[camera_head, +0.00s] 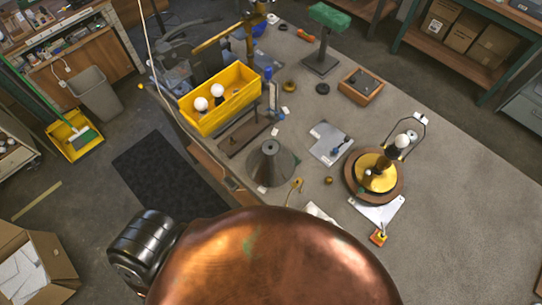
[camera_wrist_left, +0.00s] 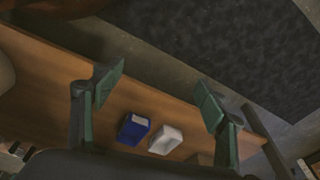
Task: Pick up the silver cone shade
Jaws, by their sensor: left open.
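The silver cone shade (camera_head: 270,165) stands upright, wide end down, on the grey workbench top in the head view. Its narrow end points up, with a dark hole at the top. My left gripper (camera_wrist_left: 160,96) shows in the left wrist view with its two fingers wide apart and nothing between them. The shade does not show in the left wrist view. Neither gripper can be seen in the head view, where the bottom middle is blocked, so I cannot tell the distance from gripper to shade.
A yellow bin (camera_head: 221,98) with white bulbs stands behind the shade. A lamp base (camera_head: 374,175) with a bulb is to the right, and a metal plate (camera_head: 330,142) lies between. In the wrist view, a blue box (camera_wrist_left: 133,129) and a white box (camera_wrist_left: 165,140) rest on a wooden surface.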

